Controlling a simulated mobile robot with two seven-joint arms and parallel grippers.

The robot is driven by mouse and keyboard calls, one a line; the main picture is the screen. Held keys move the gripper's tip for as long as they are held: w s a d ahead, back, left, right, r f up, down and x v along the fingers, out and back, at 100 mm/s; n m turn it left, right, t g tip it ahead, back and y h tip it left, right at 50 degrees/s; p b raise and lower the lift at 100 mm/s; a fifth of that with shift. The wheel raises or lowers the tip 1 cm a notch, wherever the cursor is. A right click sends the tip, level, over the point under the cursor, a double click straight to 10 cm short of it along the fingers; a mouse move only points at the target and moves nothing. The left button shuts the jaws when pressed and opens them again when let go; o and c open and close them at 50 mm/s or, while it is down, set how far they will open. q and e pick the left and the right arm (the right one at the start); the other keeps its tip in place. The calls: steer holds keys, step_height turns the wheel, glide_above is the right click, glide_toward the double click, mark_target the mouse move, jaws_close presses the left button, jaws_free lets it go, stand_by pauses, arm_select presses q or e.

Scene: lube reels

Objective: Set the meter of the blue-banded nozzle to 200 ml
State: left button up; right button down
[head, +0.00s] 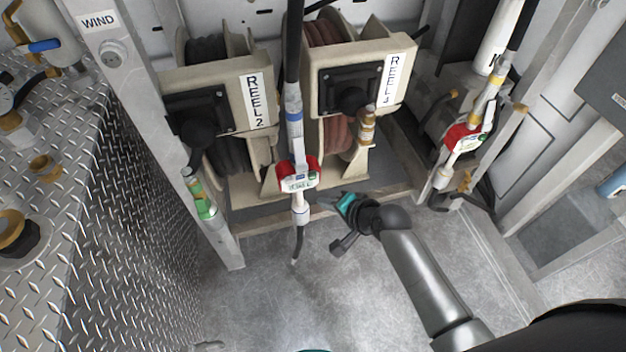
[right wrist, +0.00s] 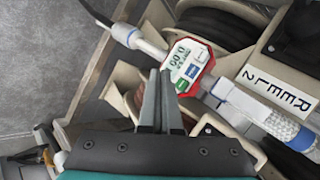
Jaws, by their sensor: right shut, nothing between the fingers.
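The blue-banded nozzle hangs upright in the head view, with its blue band (head: 293,112) above a red-framed meter (head: 299,178). In the right wrist view the meter (right wrist: 189,66) faces me, tilted, with a lit display that seems to show zeros, plus blue (right wrist: 194,71) and green (right wrist: 181,86) buttons. The blue band also shows there (right wrist: 280,124). My right gripper (head: 330,205) is shut and empty, just right of and below the meter. In the wrist view its fingertips (right wrist: 158,74) point up beside the meter's green-button end; contact cannot be told. My left gripper is not in view.
Reel 2 (head: 222,85) and another labelled reel (head: 330,75) stand behind the nozzle. A yellow-banded nozzle with a red meter (head: 466,137) hangs at the right. A tread-plate cabinet (head: 110,180) fills the left. The floor (head: 280,300) in front is mostly clear.

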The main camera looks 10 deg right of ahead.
mark_target(312, 180)
steer(key=shift+w+a+b, duration=0.1)
steer(key=shift+w+b, duration=0.5)
steer(key=shift+w, duration=1.7)
steer(key=shift+w, duration=0.15)
steer(key=shift+w, duration=0.25)
steer(key=shift+w, duration=0.7)
stand_by(0.9)
steer(key=shift+s, duration=0.15)
steer(key=shift+s+p, duration=0.85)
steer(key=shift+s, duration=0.15)
